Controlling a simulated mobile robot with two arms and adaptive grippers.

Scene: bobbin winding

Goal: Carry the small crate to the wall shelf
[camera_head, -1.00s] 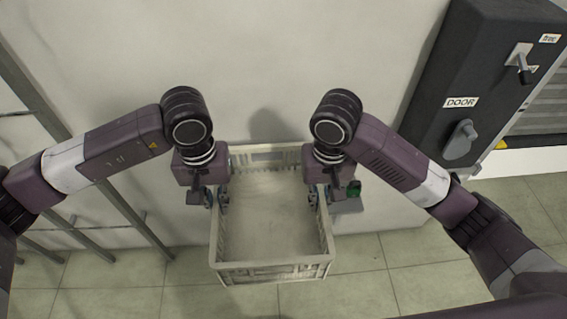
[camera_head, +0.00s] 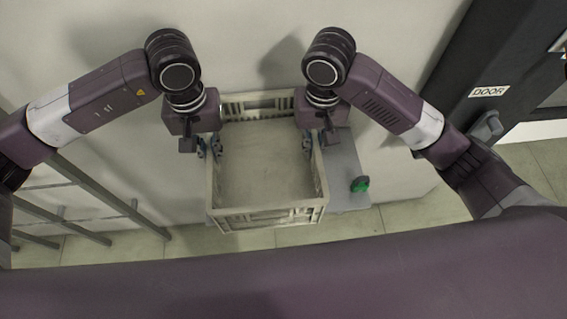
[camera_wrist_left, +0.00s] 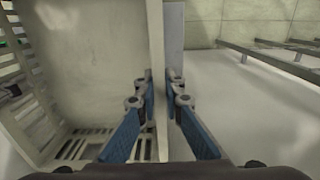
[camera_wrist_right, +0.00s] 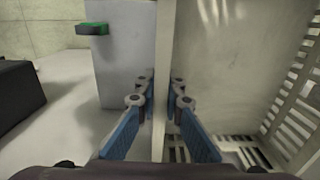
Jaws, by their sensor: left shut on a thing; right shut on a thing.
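The small crate (camera_head: 268,212) is pale, slatted and empty. It hangs level between my grippers, close to the wall. My left gripper (camera_head: 211,148) is shut on its left side wall, and my right gripper (camera_head: 311,143) on its right side wall. In both wrist views the blue-padded fingers straddle the crate wall, in the left wrist view (camera_wrist_left: 157,50) and in the right wrist view (camera_wrist_right: 165,50). The grey wall shelf (camera_head: 344,165) shows under and to the right of the crate. The crate hides most of it, and I cannot tell whether they touch.
A green-topped item (camera_head: 360,184) sits at the shelf's right part. A grey metal rack (camera_head: 85,190) stands at the left. A dark cabinet with a DOOR label (camera_head: 488,92) is at the right. Tiled floor (camera_head: 410,215) lies below.

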